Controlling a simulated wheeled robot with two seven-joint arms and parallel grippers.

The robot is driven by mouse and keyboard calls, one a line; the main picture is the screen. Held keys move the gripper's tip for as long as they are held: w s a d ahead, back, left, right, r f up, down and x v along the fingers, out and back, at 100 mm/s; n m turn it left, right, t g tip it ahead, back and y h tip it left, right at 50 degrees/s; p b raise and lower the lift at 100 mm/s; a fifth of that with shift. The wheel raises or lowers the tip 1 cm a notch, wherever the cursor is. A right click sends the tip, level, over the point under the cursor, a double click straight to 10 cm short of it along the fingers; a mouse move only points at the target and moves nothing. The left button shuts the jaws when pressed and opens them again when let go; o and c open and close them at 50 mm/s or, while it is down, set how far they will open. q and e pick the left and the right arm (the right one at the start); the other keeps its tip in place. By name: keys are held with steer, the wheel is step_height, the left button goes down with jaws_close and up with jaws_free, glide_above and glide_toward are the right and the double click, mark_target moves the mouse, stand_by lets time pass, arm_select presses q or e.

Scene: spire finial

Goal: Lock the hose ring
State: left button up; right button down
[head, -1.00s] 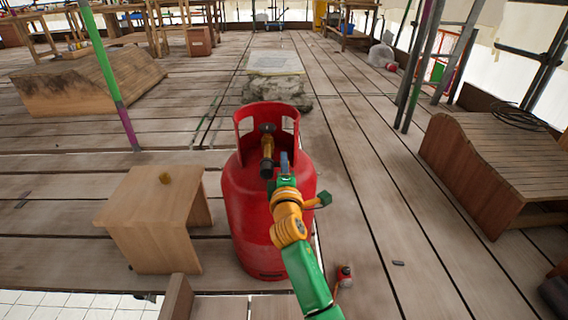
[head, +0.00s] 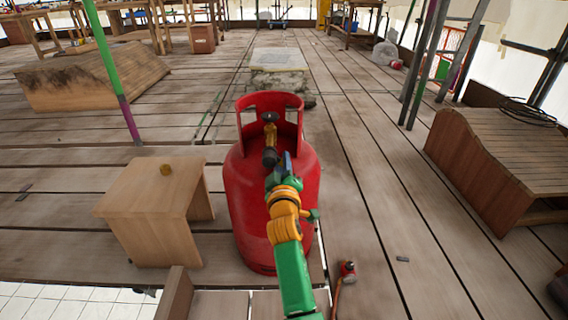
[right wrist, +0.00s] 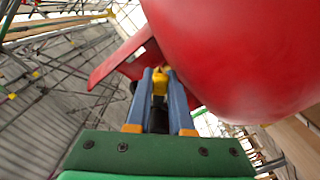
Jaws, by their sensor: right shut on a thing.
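A red gas cylinder (head: 250,215) stands upright in the middle of the head view, with an open collar around its top. Inside the collar is a brass valve (head: 270,133) with a dark knob on top. A dark round fitting, seemingly the hose ring (head: 270,157), sits on the valve's near side. My right gripper (head: 279,163) reaches it from the front. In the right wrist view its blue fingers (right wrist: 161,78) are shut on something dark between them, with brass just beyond. The fingers hide most of the ring. My left gripper is not in view.
A small red fitting (head: 347,268) with an orange hose lies on the planks at right. A wooden bench (head: 490,165) and poles stand farther right.

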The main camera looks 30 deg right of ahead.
steer(key=shift+a+f+m, duration=0.1)
steer(key=shift+f+m, duration=0.1)
steer(key=shift+m, duration=0.2)
steer(key=c, duration=0.9)
jaws_free()
steer(key=shift+o, duration=0.5)
steer(key=shift+r, duration=0.1)
steer(key=shift+s, duration=0.15)
